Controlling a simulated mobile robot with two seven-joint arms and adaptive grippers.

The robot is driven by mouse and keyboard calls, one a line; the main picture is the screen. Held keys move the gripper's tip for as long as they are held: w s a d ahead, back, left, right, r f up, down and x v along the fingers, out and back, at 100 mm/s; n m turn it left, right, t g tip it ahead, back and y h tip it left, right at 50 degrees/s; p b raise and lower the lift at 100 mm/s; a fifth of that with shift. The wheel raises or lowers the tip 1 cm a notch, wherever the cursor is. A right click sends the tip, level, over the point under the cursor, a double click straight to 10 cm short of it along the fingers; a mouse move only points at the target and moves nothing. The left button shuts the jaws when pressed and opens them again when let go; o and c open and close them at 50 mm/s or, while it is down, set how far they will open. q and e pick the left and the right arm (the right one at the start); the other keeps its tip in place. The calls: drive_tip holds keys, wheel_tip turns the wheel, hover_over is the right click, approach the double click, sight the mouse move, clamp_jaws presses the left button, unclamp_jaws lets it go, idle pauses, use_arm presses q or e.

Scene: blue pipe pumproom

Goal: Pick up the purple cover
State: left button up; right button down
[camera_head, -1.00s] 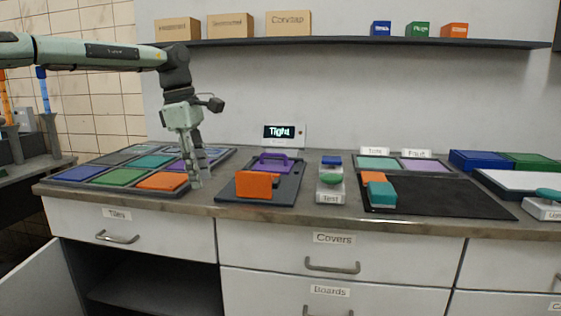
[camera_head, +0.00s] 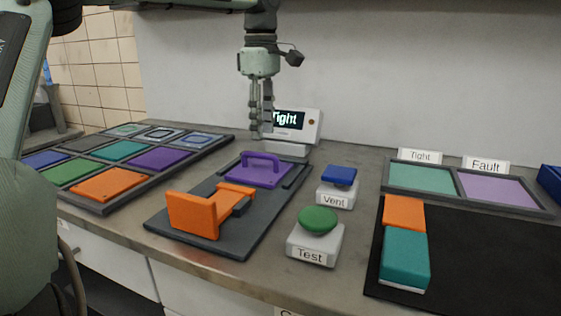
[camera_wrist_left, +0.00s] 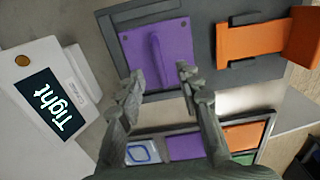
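The purple cover (camera_head: 258,170) is a flat plate with a raised loop handle. It lies at the back of a dark grey board (camera_head: 200,249) on the counter. In the left wrist view the purple cover (camera_wrist_left: 166,62) lies just beyond the fingertips, its handle pointing between them. My left gripper (camera_head: 261,136) hangs above and behind the cover, close to the display. In the left wrist view my left gripper (camera_wrist_left: 157,77) is open, its fingers apart with nothing between them. My right gripper is not in view.
An orange bracket (camera_head: 197,213) stands at the board's front. A display reading "Tight" (camera_head: 292,124) stands right behind my left gripper. Green Test (camera_head: 318,219) and blue Vent (camera_head: 339,176) buttons stand to the right. A tile tray (camera_head: 97,207) lies left.

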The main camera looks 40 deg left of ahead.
sight(260, 154)
use_arm(q)
drive_tip(key=shift+f, duration=0.4)
drive_tip(key=shift+s+a+f, duration=0.1)
drive_tip(key=shift+s+f, duration=0.1)
drive_tip(key=shift+f, duration=0.9)
drive_tip(key=f, duration=0.4)
drive_tip(key=shift+w+a+f, duration=0.1)
drive_tip(key=shift+a+f, duration=0.2)
drive_tip(key=shift+a, duration=0.1)
drive_tip(key=shift+c, duration=0.3)
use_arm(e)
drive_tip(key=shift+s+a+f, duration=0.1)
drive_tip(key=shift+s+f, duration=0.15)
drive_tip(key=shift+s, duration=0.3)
use_arm(q)
drive_tip(key=c, duration=0.7)
clamp_jaws()
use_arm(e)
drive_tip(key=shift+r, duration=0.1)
use_arm(q)
drive_tip(key=shift+r, duration=0.1)
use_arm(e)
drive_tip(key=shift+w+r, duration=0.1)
